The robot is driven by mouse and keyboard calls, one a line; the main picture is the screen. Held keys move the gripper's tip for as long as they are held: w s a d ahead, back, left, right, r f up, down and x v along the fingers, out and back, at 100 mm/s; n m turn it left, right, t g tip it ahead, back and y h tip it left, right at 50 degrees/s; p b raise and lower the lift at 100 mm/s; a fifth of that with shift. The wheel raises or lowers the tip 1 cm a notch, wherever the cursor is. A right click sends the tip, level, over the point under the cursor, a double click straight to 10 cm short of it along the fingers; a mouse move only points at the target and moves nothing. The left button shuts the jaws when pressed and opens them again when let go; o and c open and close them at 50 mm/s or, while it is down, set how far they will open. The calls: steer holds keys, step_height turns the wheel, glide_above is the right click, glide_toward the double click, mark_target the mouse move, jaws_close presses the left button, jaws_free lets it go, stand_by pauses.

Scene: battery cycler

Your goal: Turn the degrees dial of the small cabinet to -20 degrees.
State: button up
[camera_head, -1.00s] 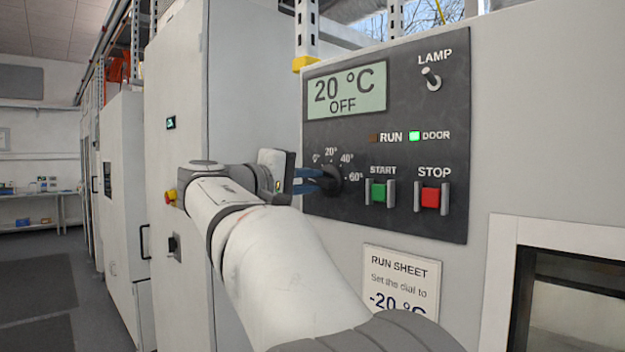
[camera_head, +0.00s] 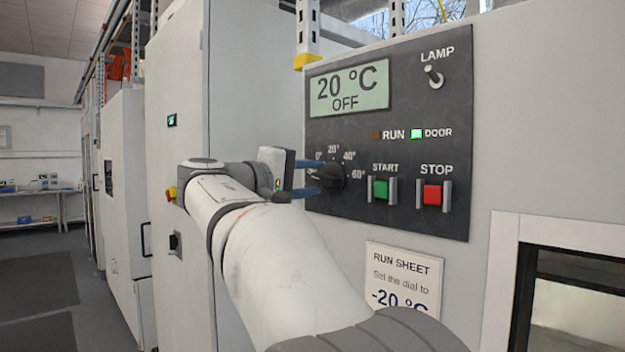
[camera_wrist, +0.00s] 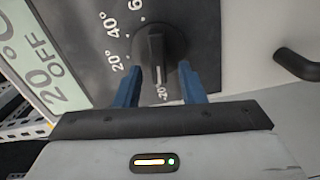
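The degrees dial (camera_head: 331,177) is a round black knob on the dark control panel (camera_head: 430,125). In the wrist view the dial (camera_wrist: 160,45) has a raised grip bar. Its white line points down, toward the -20° mark (camera_wrist: 163,93). The 20° and 40° marks show at its left; the 0° mark is hidden there, probably by a finger. My gripper (camera_head: 307,178) is at the dial, its two blue fingers spread. In the wrist view the fingers of my gripper (camera_wrist: 160,72) stand either side of the grip bar, with clear space between. The display (camera_head: 348,91) reads 20 °C, OFF.
Right of the dial are the green START button (camera_head: 381,189) and red STOP button (camera_head: 432,195). The LAMP switch (camera_head: 433,78) is above, and the DOOR light (camera_head: 416,134) is green. A run sheet (camera_head: 402,278) hangs below. A dark handle (camera_wrist: 297,66) shows in the wrist view.

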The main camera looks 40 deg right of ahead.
steer(key=a+b, duration=0.1)
steer(key=a, duration=0.6)
steer(key=shift+s+a+b, duration=0.3)
steer(key=shift+s, duration=0.05)
steer(key=shift+f, duration=0.15)
steer(key=s+a+f+n+t+y, duration=0.15)
steer(key=f+y, duration=0.25)
steer(key=f, duration=0.7)
steer(key=s+a+f+n+y, duration=0.15)
steer(key=f+y, duration=0.25)
steer(key=f, duration=0.7)
steer(key=s+a+f+y, duration=0.3)
steer(key=s+a+f, duration=0.1)
steer(key=f, duration=0.3)
steer(key=s+a+f+m+y, duration=0.1)
steer(key=s+a+f+y, duration=0.2)
steer(key=a+f, duration=0.2)
steer(key=s+a+f+m+y, duration=0.1)
steer(key=s+a+f+y, duration=0.3)
steer(key=f, duration=0.6)
steer(key=shift+s+a+f, duration=0.25)
steer(key=shift+s+a, duration=0.05)
steer(key=shift+a, duration=0.45)
